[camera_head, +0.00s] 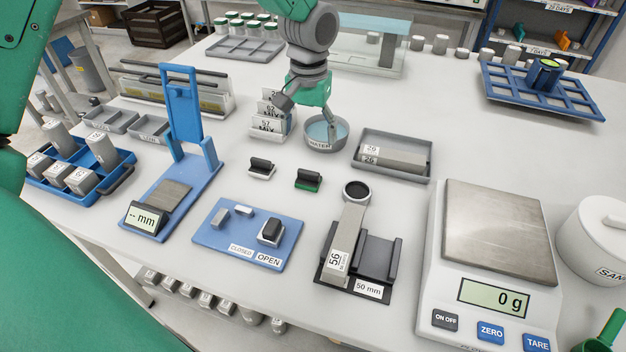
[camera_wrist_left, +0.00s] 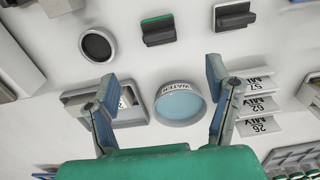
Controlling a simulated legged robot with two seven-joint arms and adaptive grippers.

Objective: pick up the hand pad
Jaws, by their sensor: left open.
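Two small black-handled pads lie on the table; I cannot tell which is called the hand pad. The green-based pad (camera_head: 308,180) also shows in the left wrist view (camera_wrist_left: 158,30). The white-based pad (camera_head: 261,168) lies to its left in the head view and also shows in the left wrist view (camera_wrist_left: 234,16). My left gripper (camera_head: 308,116) is open and empty, pointing down over the water bowl (camera_head: 326,146), behind both pads. In the left wrist view its fingers (camera_wrist_left: 158,78) stand wide apart, with the bowl between them and the pads beyond. My right gripper is out of view.
A grey tray (camera_head: 372,175) with a labelled block is right of the bowl; label cards (camera_head: 268,128) stand left. In front are a blue board (camera_head: 213,239), a 50 mm fixture (camera_head: 376,262) and a scale (camera_head: 475,315). A blue stand (camera_head: 183,110) rises at left.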

